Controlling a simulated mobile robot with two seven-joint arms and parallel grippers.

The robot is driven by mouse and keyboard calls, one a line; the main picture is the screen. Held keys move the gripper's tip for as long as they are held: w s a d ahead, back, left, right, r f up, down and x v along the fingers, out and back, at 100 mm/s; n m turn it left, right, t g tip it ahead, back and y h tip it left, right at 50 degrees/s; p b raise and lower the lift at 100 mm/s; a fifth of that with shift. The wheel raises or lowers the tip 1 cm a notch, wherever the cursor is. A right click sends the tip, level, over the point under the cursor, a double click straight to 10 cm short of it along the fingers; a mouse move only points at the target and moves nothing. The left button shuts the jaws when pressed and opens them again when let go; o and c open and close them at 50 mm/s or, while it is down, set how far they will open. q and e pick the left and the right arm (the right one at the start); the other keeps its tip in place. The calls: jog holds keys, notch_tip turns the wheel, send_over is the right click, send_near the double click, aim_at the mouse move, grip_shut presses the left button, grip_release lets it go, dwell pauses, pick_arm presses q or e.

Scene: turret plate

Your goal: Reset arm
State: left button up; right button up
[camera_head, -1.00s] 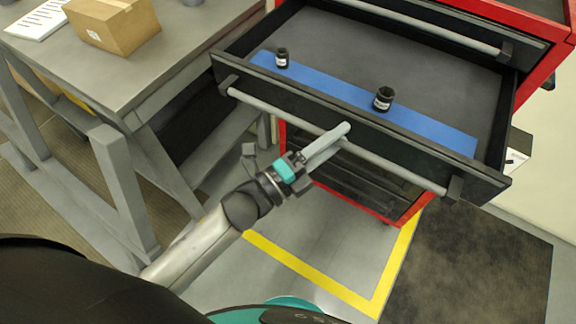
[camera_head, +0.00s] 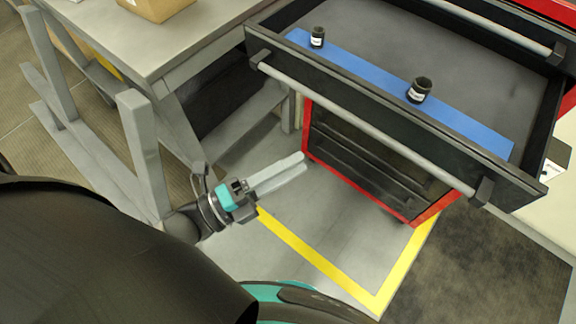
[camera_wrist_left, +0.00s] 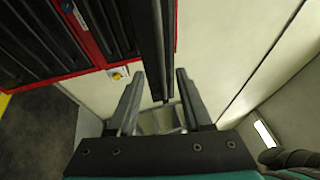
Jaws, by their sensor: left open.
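My left gripper (camera_head: 279,174) is in the lower middle of the head view, open and empty. It is apart from the open drawer's grey handle (camera_head: 360,122), below it and to its left. In the left wrist view both fingers (camera_wrist_left: 156,84) stand apart with nothing between them. The red and black tool cabinet (camera_head: 375,165) stands to the right of the gripper. My right gripper is not in view.
Two small black jars, one on the left (camera_head: 317,38) and one on the right (camera_head: 419,90), stand on a blue strip (camera_head: 370,75) in the drawer. A grey workbench (camera_head: 150,60) with a cardboard box (camera_head: 155,8) is at the left. Yellow-lined floor (camera_head: 320,262) below the gripper is clear.

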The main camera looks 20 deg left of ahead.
pick_arm(q)
jog(key=shift+s+a, duration=0.1)
dwell(0.5)
jog(key=a+f+n+g+y, duration=0.1)
jog(key=a+f+n+y, duration=0.3)
jog(key=f, duration=0.5)
jog(key=a+f+n+g+y+b, duration=0.1)
jog(key=a+f+n+y, duration=0.15)
jog(key=f+n, duration=0.45)
jog(key=a+f+n+g+y, duration=0.1)
jog(key=a+f+n+y, duration=0.2)
jog(key=f, duration=0.8)
jog(key=s+f+n+g+y+b, duration=0.1)
jog(key=s+f+n+g, duration=0.4)
jog(key=s+f, duration=0.5)
jog(key=s+d+f+n+g+y, duration=0.1)
jog(key=s+f+n+g, duration=0.4)
jog(key=s+f, duration=0.5)
jog(key=s+g+y, duration=0.1)
jog(key=s, duration=0.2)
jog(key=shift+s+n+y+b, duration=0.3)
jog(key=shift+s+y+b, duration=0.05)
jog(key=shift+s, duration=0.05)
